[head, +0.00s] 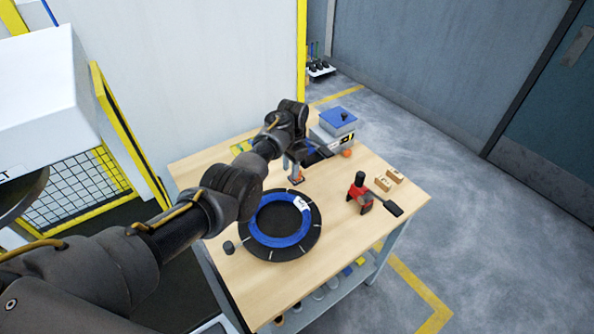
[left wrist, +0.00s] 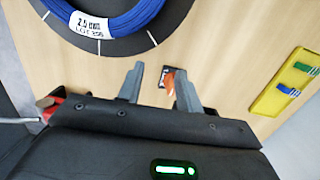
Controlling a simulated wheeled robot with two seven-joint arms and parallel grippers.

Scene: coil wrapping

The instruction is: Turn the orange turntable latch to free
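The turntable (head: 312,240) is a black disc with white marks, lying on the wooden bench, with a blue coil (head: 258,233) on it. The coil's white label reads 2.5 mm in the left wrist view (left wrist: 88,24). The orange latch (left wrist: 171,79) sits on a small dark plate beyond the disc's rim; it also shows in the head view (head: 298,180). My left gripper (head: 297,172) points down over the latch. In the left wrist view its fingers (left wrist: 160,72) are apart, with the latch between them, closer to the right finger. Contact cannot be told. My right gripper is out of view.
A box with a blue lid (head: 338,121) stands at the back right. A red tool (head: 360,192) and small wooden blocks (head: 388,179) lie on the right. A yellow tray (left wrist: 285,92) holds green and blue pieces. A small black cylinder (head: 228,247) stands left of the disc.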

